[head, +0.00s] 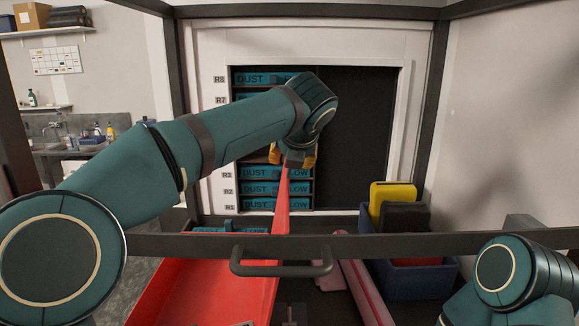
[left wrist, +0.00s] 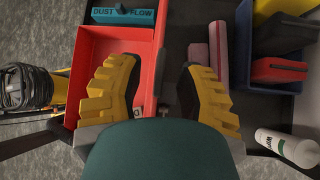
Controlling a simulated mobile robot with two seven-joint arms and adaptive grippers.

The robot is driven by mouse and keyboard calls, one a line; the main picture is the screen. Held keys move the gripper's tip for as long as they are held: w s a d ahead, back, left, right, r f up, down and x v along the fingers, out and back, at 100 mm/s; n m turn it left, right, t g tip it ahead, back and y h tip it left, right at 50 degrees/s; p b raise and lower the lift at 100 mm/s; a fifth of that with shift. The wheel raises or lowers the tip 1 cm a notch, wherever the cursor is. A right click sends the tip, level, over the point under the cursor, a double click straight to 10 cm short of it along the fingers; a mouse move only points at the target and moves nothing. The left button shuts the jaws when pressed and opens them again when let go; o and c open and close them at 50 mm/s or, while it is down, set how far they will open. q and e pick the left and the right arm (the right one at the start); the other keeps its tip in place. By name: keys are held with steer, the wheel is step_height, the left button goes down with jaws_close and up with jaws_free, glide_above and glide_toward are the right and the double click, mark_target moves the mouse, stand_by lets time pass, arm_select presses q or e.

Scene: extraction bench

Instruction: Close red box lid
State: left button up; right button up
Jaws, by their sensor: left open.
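The red box (head: 190,295) sits at the lower left of the head view, with its open inside showing. Its red lid (head: 282,215) stands up, seen nearly edge-on at the box's right side. My left gripper (head: 293,155) is at the lid's top end, its yellow fingers on either side. In the left wrist view the left gripper (left wrist: 160,90) is open, with the lid edge (left wrist: 160,55) between the spread fingers; contact cannot be told. The box inside (left wrist: 110,55) shows left of it. My right arm enters at the lower right; its gripper is outside the view.
Teal dust filters (head: 262,188) stand in a rack behind the lid. A blue bin (head: 410,280) at right holds yellow and black items. Pinkish-red bars (head: 365,280) lie between box and bin. A dark rail with a handle (head: 282,268) crosses in front. A white bottle (left wrist: 285,147) lies at right.

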arm_select(q)
steer(key=shift+x, duration=1.75)
jaws_close()
steer(key=shift+s, duration=0.1)
